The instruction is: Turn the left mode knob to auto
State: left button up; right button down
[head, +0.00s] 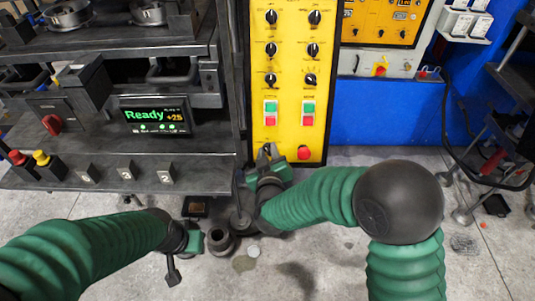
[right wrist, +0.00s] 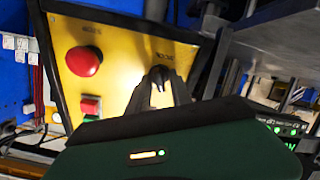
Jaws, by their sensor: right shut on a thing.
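The yellow control panel (head: 288,80) stands upright in the middle of the head view. The left mode knob, black, is at the panel's lower left corner, largely hidden by my right gripper (head: 268,155). In the right wrist view the dark fingers of my right gripper (right wrist: 161,88) are shut on the knob (right wrist: 163,74), below a small dark label. The knob's pointer direction cannot be read. My left gripper (head: 184,247) hangs low at the left, over the floor and away from the panel; its fingers are not clear.
A red round button (head: 303,152) is right of the knob; it also shows in the right wrist view (right wrist: 84,61). Above are green and red push buttons (head: 308,112) and several black rotary knobs (head: 312,50). A press with a "Ready" display (head: 155,115) stands left.

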jog(key=shift+s+f+m+h+b, duration=0.2)
jog(key=shift+m+b, duration=0.55)
jog(key=shift+m, duration=1.7)
jog(key=shift+w+f+m+h+b, duration=0.2)
jog(key=shift+m+b, duration=0.6)
jog(key=shift+m, duration=1.7)
jog(key=shift+s+m+h+b, duration=0.25)
jog(key=shift+m+b, duration=0.5)
jog(key=shift+m, duration=1.7)
jog(key=shift+w, duration=0.15)
jog(key=shift+r, duration=0.1)
jog(key=c, duration=1.5)
grip_release()
jog(key=shift+w, duration=0.15)
jog(key=shift+r, duration=0.1)
